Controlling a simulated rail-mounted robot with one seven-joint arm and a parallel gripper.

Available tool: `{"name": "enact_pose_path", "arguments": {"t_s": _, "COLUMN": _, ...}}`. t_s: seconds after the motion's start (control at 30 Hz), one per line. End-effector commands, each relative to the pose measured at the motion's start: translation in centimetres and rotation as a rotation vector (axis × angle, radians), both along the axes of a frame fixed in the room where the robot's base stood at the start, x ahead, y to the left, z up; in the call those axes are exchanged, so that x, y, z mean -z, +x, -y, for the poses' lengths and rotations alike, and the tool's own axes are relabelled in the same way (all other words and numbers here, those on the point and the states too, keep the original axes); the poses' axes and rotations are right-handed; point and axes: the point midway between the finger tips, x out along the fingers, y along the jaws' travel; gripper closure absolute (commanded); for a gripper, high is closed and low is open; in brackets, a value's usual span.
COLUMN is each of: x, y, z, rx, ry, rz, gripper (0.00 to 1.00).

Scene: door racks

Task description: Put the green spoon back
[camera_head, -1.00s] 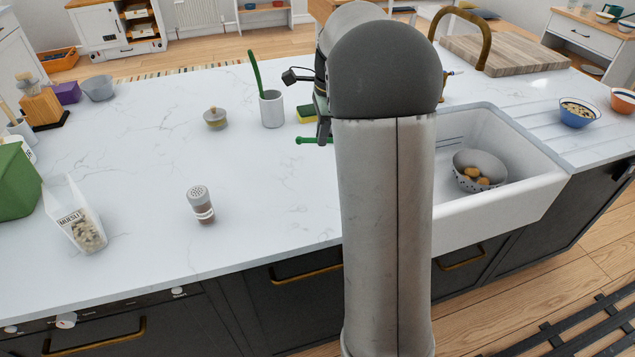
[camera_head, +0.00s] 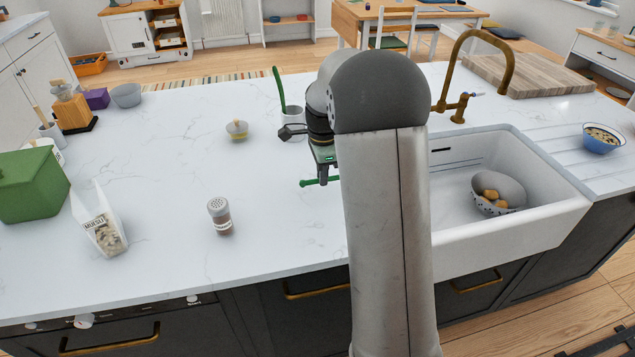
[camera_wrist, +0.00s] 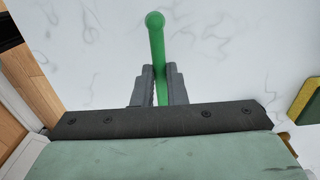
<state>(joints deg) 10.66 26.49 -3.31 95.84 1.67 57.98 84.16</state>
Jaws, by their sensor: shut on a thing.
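My gripper (camera_wrist: 158,85) is shut on the green spoon (camera_wrist: 156,45). In the wrist view the spoon's straight handle and rounded end stick out past the fingertips, above the white worktop. The rest of the spoon is hidden by the gripper. In the head view the handle end (camera_head: 310,183) shows left of my arm, below my gripper (camera_head: 325,170). A whitish cup (camera_head: 293,130) stands behind my gripper, with another green utensil (camera_head: 279,88) upright in it.
A yellow-green sponge (camera_wrist: 303,115) lies at the right in the wrist view. A shaker (camera_head: 220,217) and a small lidded pot (camera_head: 237,130) stand to the left. A sink (camera_head: 455,230) with a colander (camera_head: 508,190) is at the right.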

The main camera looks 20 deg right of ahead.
Motion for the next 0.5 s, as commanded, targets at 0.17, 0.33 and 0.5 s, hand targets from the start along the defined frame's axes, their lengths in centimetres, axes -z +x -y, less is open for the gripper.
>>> {"name": "enact_pose_path", "arguments": {"t_s": 0.17, "x": 0.9, "y": 0.5, "z": -0.6, "rx": 0.000, "ry": 0.000, "rz": 0.000, "gripper": 1.00}}
{"name": "enact_pose_path", "arguments": {"t_s": 0.33, "x": 2.9, "y": 0.8, "z": -1.1, "rx": 0.000, "ry": 0.002, "rz": -0.004, "gripper": 1.00}}
{"name": "enact_pose_path", "arguments": {"t_s": 0.5, "x": 4.6, "y": 0.9, "z": -1.0, "rx": 0.002, "ry": 0.001, "rz": 0.001, "gripper": 1.00}}
